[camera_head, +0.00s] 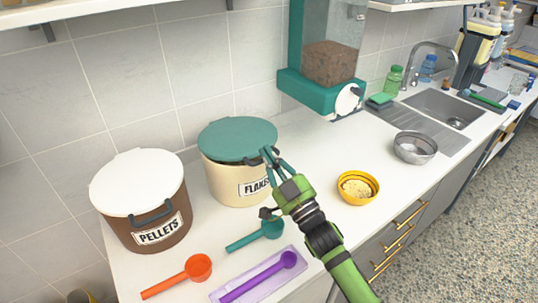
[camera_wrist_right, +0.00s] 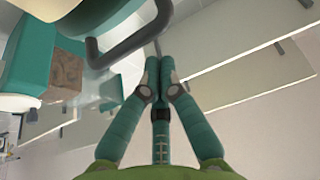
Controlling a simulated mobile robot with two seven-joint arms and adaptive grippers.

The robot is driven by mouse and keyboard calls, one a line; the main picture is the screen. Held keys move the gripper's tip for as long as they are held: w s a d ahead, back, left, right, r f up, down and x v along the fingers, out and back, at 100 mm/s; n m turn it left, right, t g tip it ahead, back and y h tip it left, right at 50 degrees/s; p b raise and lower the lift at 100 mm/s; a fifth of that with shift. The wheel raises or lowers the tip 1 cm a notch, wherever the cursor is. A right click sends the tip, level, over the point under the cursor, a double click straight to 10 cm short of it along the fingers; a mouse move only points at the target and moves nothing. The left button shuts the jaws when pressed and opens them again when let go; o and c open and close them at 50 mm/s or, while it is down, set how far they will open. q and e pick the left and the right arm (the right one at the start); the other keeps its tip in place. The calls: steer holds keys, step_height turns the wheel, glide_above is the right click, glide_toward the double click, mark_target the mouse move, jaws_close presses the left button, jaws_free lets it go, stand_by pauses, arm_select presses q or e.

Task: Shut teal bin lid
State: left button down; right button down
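The teal lid (camera_head: 237,138) lies over the cream bin (camera_head: 232,185) labelled "FLAKES" in the head view. It looks nearly level; I cannot tell whether its rim is fully seated. My right gripper (camera_head: 267,153) is at the lid's front right edge, by its dark handle. In the right wrist view my gripper's teal fingers (camera_wrist_right: 158,66) are together with nothing seen between them. The grey handle (camera_wrist_right: 128,45) is close beside the fingertips there, and I cannot tell whether they touch. My left gripper is not in view.
A brown bin labelled "PELLETS" (camera_head: 165,242) with a white lid stands left. A teal scoop (camera_head: 268,229), an orange scoop (camera_head: 198,268) and a purple scoop (camera_head: 287,260) lie in front. A yellow bowl (camera_head: 358,200) is right; a teal dispenser (camera_head: 300,90) stands behind.

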steer(key=shift+f, duration=0.45)
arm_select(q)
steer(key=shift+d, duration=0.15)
